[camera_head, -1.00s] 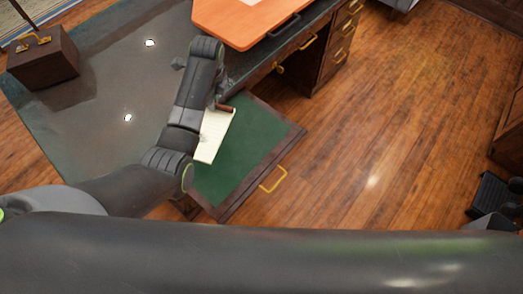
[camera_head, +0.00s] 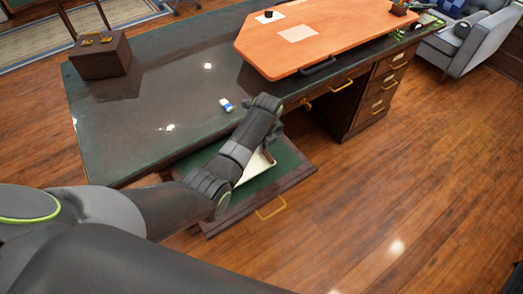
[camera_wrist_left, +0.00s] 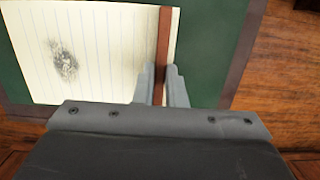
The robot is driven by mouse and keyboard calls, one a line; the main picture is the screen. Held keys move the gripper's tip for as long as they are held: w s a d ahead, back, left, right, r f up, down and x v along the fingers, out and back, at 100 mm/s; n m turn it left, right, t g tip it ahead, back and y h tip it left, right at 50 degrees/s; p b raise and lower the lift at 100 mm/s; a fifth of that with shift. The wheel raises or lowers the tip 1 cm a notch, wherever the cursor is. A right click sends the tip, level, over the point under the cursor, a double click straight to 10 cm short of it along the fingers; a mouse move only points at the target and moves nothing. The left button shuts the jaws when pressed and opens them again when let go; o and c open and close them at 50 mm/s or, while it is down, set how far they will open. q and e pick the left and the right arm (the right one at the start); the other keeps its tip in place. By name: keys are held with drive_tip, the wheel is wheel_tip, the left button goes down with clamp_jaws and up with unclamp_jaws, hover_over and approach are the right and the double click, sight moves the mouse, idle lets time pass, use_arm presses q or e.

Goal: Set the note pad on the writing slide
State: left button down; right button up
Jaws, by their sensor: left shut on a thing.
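The note pad (camera_head: 258,167) is cream, lined paper with a dark smudge and a brown strip along one edge. It also shows in the left wrist view (camera_wrist_left: 80,50). My left gripper (camera_wrist_left: 161,85) is shut on the pad at the brown strip. In the head view this gripper (camera_head: 273,133) is partly hidden by its own arm. The writing slide (camera_head: 286,162) is a green panel with a dark wood frame, pulled out from the desk. The pad lies over the green panel; I cannot tell whether it touches it. My right gripper is out of view.
The slide has a brass handle (camera_head: 271,208). The dark desk (camera_head: 140,120) carries a brown box (camera_head: 101,55), a small blue-and-white item (camera_head: 226,105) and an orange board (camera_head: 340,35). Open wood floor lies to the right.

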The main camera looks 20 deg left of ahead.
use_arm(q)
drive_tip(key=shift+f, duration=1.25)
drive_tip(key=shift+f, duration=0.2)
drive_tip(key=c, duration=1.5)
unclamp_jaws()
wheel_tip(320, 180, up, 12)
drive_tip(key=d, duration=0.1)
drive_tip(key=shift+s+r+p, duration=0.15)
drive_tip(key=shift+s+p, duration=0.25)
drive_tip(key=shift+s, duration=0.05)
drive_tip(key=shift+d, duration=0.1)
